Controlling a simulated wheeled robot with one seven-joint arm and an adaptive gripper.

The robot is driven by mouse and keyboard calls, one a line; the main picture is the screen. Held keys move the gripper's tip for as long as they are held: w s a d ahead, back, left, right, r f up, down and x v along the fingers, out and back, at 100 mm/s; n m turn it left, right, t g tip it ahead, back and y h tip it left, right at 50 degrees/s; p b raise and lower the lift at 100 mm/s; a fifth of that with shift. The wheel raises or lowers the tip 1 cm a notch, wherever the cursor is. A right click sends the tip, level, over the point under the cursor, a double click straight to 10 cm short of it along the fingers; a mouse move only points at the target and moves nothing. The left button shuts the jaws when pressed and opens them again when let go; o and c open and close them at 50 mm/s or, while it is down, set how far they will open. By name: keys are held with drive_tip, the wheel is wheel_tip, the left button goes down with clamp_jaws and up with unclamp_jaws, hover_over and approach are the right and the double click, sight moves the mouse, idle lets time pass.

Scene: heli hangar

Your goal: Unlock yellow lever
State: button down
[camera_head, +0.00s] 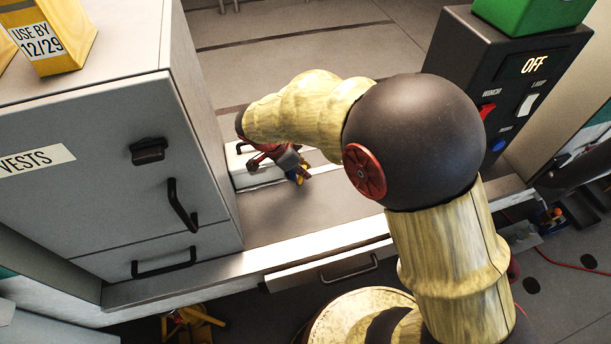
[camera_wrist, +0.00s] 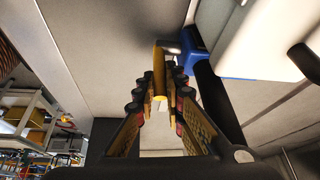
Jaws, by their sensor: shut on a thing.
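The yellow lever (camera_wrist: 159,70) stands upright in the middle of the wrist view, its upper end beside a blue part (camera_wrist: 193,55). My gripper (camera_wrist: 161,97) is shut on the lever, with one finger on either side of it. In the head view my gripper (camera_head: 284,159) is at the right end of a white case, and a bit of the yellow lever (camera_head: 301,177) shows just past the fingers. The gripper and arm hide most of the lever there. How far the lever is turned cannot be told.
The white case (camera_head: 238,158) has a dark handle and lies on the grey counter (camera_head: 290,213). A grey cabinet (camera_head: 110,190) labelled VESTS stands close on the left. A dark winch control box (camera_head: 508,95) reading OFF stands at the right. The counter front has a drawer.

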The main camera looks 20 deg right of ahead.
drive_tip(key=shift+a+h+b, duration=0.25)
drive_tip(key=shift+h+b, duration=0.25)
drive_tip(key=shift+b, duration=0.05)
drive_tip(key=c, duration=2.1)
unclamp_jaws()
drive_tip(key=shift+c, duration=0.2)
wheel_tip(320, 180, up, 10)
drive_tip(key=shift+r, duration=0.1)
drive_tip(key=shift+n, duration=0.3)
